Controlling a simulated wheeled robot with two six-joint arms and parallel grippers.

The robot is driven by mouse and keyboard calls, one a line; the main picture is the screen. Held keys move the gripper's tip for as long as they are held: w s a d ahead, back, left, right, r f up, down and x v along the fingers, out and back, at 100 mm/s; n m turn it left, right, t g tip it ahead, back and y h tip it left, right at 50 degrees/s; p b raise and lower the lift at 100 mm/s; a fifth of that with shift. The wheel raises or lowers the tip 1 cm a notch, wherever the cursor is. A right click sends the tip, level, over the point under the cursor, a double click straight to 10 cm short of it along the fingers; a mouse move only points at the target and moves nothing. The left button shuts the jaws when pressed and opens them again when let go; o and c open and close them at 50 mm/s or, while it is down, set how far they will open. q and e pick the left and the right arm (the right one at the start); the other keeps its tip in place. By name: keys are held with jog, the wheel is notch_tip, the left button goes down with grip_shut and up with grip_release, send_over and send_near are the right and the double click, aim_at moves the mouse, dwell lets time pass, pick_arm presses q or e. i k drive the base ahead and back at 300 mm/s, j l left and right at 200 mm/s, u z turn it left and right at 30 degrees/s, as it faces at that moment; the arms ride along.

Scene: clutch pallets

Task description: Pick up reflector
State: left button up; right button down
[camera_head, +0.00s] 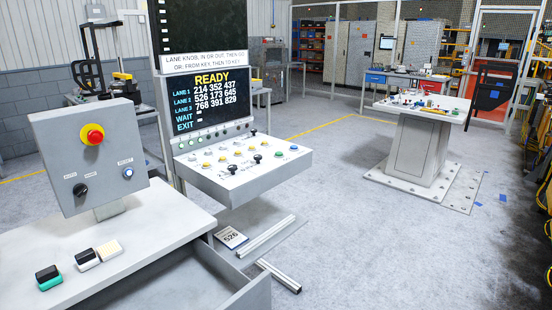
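Neither of my grippers shows in the head view. I cannot clearly identify a reflector. Many small parts (430,101) lie on a pedestal table (390,107) at the right, too small to tell apart.
A control box (55,140) with a red button stands on the worktop. A sloped button console (215,178) sits under a screen (212,100) reading READY. An open drawer (250,295) juts out at the front. Metal rails (280,275) lie on the floor. The middle floor is clear.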

aim_at(106, 252)
jog(key=u, duration=0.95)
